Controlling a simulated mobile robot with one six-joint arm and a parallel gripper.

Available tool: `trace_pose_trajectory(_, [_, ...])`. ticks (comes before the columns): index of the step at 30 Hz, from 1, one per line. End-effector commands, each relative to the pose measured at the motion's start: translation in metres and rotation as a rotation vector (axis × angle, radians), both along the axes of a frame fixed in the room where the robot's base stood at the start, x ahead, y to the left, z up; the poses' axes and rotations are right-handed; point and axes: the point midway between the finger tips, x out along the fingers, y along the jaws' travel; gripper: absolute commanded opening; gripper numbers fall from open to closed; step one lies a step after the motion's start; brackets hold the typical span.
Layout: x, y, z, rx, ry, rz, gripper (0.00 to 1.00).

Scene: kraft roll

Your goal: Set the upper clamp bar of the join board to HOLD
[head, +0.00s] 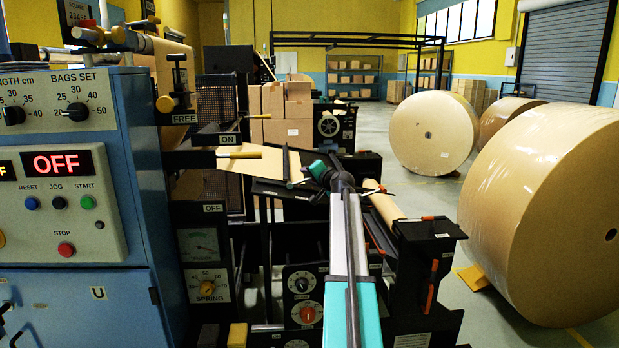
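A dark tilted board (272,187) with a kraft sheet (260,160) stands left of centre, behind the machine front. A thin dark bar (286,165) crosses it. To the right, a black frame (418,270) carries a narrow kraft strip (386,206) and orange-tipped parts (433,217). I cannot tell which of these is the join board's upper clamp bar, and no HOLD mark is legible. My arm reaches up from the bottom centre. My gripper (301,180) is small and dark at the arm's far end, near the tilted board's right edge. Its fingers and any contact are unclear.
A blue control cabinet (120,294) with an OFF display (58,162) fills the left. A brass-knobbed lever (240,155) sticks out between ON and OFF labels. Large kraft rolls (555,210) stand on the right. Cartons (285,105) are behind. Floor between rolls and machine is partly clear.

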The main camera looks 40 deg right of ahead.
Motion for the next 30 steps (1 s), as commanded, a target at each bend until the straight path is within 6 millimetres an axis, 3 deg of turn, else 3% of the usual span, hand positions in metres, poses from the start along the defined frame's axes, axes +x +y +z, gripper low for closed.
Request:
trace_pose_trajectory(8, [0.000, 0.000, 0.000, 0.000, 0.000, -0.001, 0.32])
trace_pose_trajectory(14, [-0.001, -0.001, 0.000, 0.000, 0.000, -0.001, 0.00])
trace_pose_trajectory(19, [-0.002, 0.002, 0.000, -0.001, 0.000, -0.002, 0.00])
trace_pose_trajectory(30, [-0.009, -0.011, 0.003, -0.020, 0.018, -0.014, 0.00])
